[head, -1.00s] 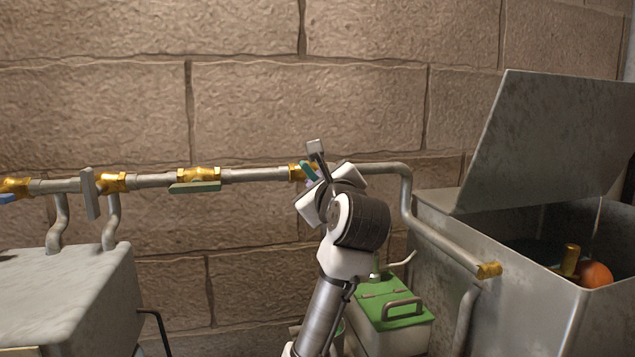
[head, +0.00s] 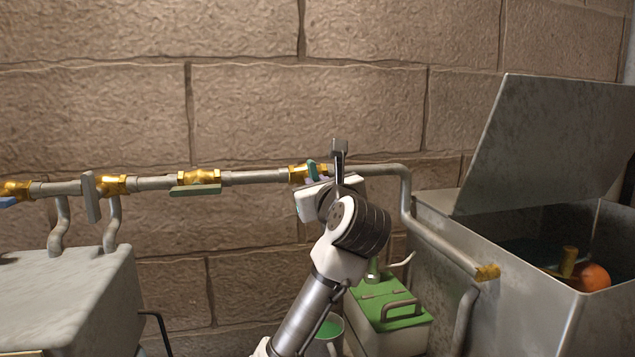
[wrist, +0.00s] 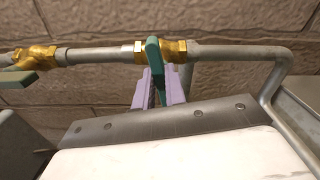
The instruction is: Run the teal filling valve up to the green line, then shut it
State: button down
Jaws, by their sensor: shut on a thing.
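The teal filling valve's lever (wrist: 154,55) sits on a brass valve body (wrist: 176,51) in the wall pipe. In the wrist view the lever points down toward me, across the line of the pipe. My gripper (wrist: 160,90) has its two lavender fingers on either side of the lever's lower end and is shut on it. In the head view the teal lever (head: 312,169) shows only in part, behind my wrist. The steel tank (head: 440,215) at the right has its lid raised. An orange ball (head: 594,276) shows inside. I cannot make out a green line.
A green-handled valve (head: 196,190) and a grey lever (head: 91,196) are farther left on the pipe. A grey box (head: 70,290) stands at lower left. A green-lidded container (head: 390,305) stands below the pipe, near the tank. The wall is close behind the pipe.

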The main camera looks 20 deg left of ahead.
jog(key=shift+m, duration=1.3)
jog(key=c, duration=1.5)
grip_release()
jog(key=shift+o, duration=0.2)
jog(key=b+v, duration=0.3)
jog(key=v, duration=1.1)
jog(key=shift+b, duration=0.35)
jog(key=shift+w, duration=0.1)
